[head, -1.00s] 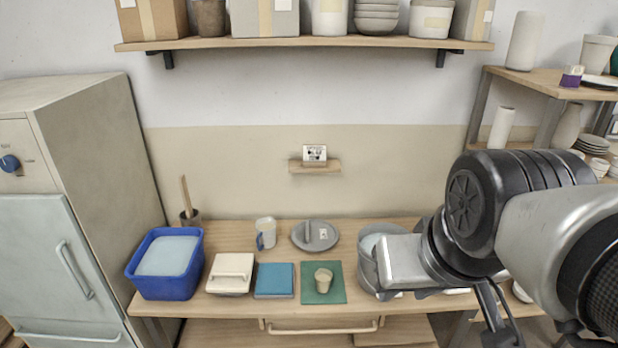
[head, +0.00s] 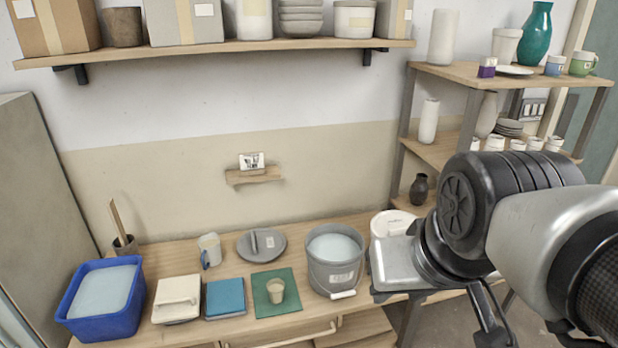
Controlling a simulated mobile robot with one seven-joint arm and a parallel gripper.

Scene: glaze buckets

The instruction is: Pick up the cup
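A small beige cup (head: 276,291) stands on a green mat (head: 268,310) on the wooden table. A pale mug with a blue handle (head: 209,250) stands further back to its left. A blue mug (head: 555,66) and a green mug (head: 583,63) stand on the top of the right-hand shelf unit. My gripper (head: 392,265) is seen at the right, as a silver block at the end of my arm. It is in front of the table's right end, to the right of the beige cup and apart from it. Its fingers cannot be made out.
A grey bucket (head: 334,262) of pale glaze stands between the mat and my gripper. A white-topped bucket (head: 390,223) is partly behind my gripper. A blue tub (head: 103,298), white box (head: 177,298), blue tile (head: 226,297) and grey plate (head: 262,245) occupy the table.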

